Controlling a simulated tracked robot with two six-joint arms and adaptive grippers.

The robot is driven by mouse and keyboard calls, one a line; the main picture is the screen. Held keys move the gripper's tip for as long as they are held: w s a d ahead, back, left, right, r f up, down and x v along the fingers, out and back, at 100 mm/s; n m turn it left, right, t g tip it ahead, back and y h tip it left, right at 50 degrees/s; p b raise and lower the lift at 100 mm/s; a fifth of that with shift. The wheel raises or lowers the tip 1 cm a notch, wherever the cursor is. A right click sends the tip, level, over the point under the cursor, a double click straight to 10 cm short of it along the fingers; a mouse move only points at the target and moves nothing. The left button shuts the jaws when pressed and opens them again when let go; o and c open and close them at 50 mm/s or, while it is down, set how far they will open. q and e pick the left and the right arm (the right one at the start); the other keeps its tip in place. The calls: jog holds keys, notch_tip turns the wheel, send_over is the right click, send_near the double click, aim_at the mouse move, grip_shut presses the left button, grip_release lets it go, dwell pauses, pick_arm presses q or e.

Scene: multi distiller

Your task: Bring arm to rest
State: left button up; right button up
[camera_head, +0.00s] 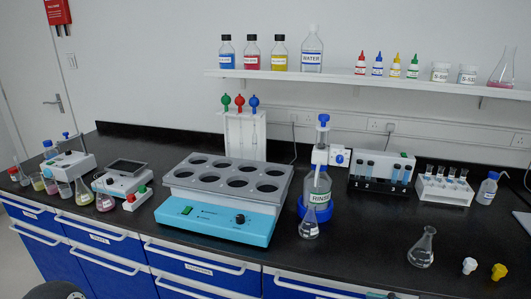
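Neither of my grippers can be made out in the head view. A dark rounded shape (65,291) cuts into the bottom left edge, and a small dark shape (390,295) shows at the bottom edge. I cannot tell whether they are parts of my arms. The multi-place distiller (222,228) stands on the black bench, with a grey top of round openings and a blue front. No flasks are seen in its openings.
The black bench (345,258) runs across the view above blue drawers (205,270). Right of the distiller stand a RINSE bottle (319,185) and a clear flask (309,224). Another flask (422,248) and white and yellow stoppers (499,271) are at front right. A shelf (345,83) holds bottles.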

jog(key=a+f+m+h, duration=0.1)
jog(key=a+f+m, duration=0.25)
jog(key=f, duration=0.35)
jog(key=w+a+f+m+g, duration=0.1)
jog(key=a+f+m, duration=0.2)
jog(key=a+f, duration=0.3)
jog(key=a+f+m+h, duration=0.1)
jog(key=a+f+m, duration=0.2)
jog(key=f, duration=0.6)
jog(key=s+d+f+m+g+h, duration=0.1)
jog(key=s+d+f+g+h, duration=0.1)
jog(key=s+f, duration=0.4)
jog(key=s+d+f+m+g+h+p, duration=0.1)
jog(key=s+d+f+m+g+h, duration=0.1)
jog(key=s+f, duration=0.4)
jog(key=shift+s+d+f+g+h, duration=0.25)
jog(key=shift+s+g+h, duration=0.4)
jog(key=shift+g, duration=0.35)
